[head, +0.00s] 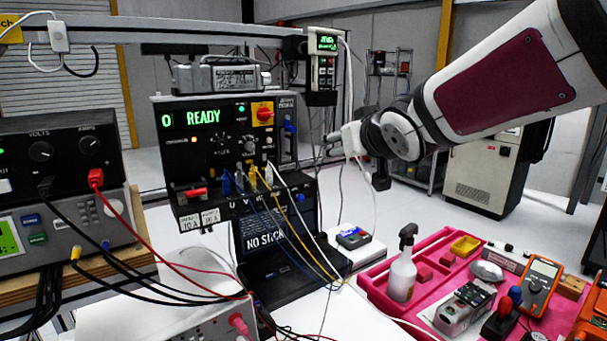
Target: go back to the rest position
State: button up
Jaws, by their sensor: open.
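My arm reaches in from the upper right, and my gripper (331,139) is at its end, pointing left. It is open, though its fingers are small and hard to make out. It is in the air to the right of the drive unit (212,140), whose green display reads "READY". I cannot tell whether the fingertips are apart from the unit's side. Nothing shows held between them. A white cable hangs down by the wrist.
A handheld device (321,65) hangs above my gripper. Cables run from the drive unit over a black laptop-like case (262,285). A pink tray (375,290) with a spray bottle (402,265) and tools is below my arm. A multimeter (541,283) lies right. Open floor is behind.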

jog(key=s+d+f+m+g+h, duration=0.4)
jog(key=s+d, duration=0.5)
jog(key=s, duration=0.5)
jog(key=s+d+f+g, duration=0.1)
jog(key=s+f, duration=0.4)
jog(key=s, duration=0.5)
jog(key=s+d+f+g+y, duration=0.1)
jog(key=s+f+g, duration=0.2)
jog(key=s, duration=0.6)
jog(key=shift+s+f+g, duration=0.3)
jog(key=shift+s+f, duration=0.05)
jog(key=shift+f, duration=0.55)
